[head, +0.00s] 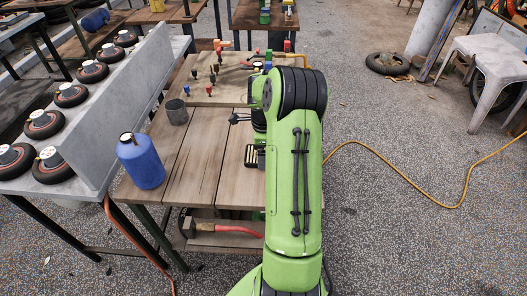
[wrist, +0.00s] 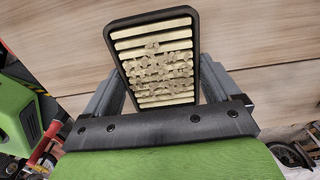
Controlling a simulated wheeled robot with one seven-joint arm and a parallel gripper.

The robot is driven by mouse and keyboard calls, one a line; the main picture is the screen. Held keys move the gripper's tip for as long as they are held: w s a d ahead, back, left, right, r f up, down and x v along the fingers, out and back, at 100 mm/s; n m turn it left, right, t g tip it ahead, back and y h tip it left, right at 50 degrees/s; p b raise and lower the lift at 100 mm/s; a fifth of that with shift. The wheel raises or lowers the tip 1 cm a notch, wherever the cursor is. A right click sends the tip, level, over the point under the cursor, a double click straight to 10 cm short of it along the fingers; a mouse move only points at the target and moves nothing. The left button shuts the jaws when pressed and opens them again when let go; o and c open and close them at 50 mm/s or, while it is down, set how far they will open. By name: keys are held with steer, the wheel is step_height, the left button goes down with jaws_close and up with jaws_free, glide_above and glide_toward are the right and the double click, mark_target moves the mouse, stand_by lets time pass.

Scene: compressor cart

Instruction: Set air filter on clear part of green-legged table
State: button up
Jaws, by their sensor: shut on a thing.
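The air filter (wrist: 158,62) is a rectangle with a black frame, pale cream pleats and a lumpy dirty patch in its middle. My gripper (wrist: 160,85) is shut on it, with one finger at each long side. In the head view the filter (head: 255,157) shows as a small piece left of my green arm; the rest is hidden. The green-legged table (head: 194,165) has a brown plank top, and my gripper is over its right part. The wrist view shows the bare planks (wrist: 255,45) behind the filter. I cannot tell the height between them.
A blue bottle (head: 141,162) stands at the table's left front, a grey cup (head: 177,112) behind it. The middle planks are clear. A grey bench with several wheels (head: 71,95) adjoins on the left. A yellow hose (head: 415,190) crosses the floor.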

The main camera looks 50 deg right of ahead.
steer(key=o, duration=0.9)
step_height(320, 180, up, 12)
steer(key=p, duration=0.4)
steer(key=a+r+n+h, duration=0.1)
steer(key=a+r+n, duration=0.55)
steer(key=a, duration=0.25)
steer(key=s+a+r+n+t+h, duration=0.1)
steer(key=s+a+r+n, duration=0.15)
steer(key=a+n, duration=0.2)
steer(key=s+a+r+n+t, duration=0.1)
steer(key=a+r+n, duration=0.2)
steer(key=a, duration=0.2)
steer(key=s+a+f+n+t+y, duration=0.1)
steer(key=s+a+n+t+y, duration=0.1)
steer(key=s+a+n, duration=1)
steer(key=shift+s+n+t, duration=0.2)
steer(key=shift+n+t, duration=0.6)
steer(key=shift+n, duration=0.3)
steer(key=shift+s, duration=0.1)
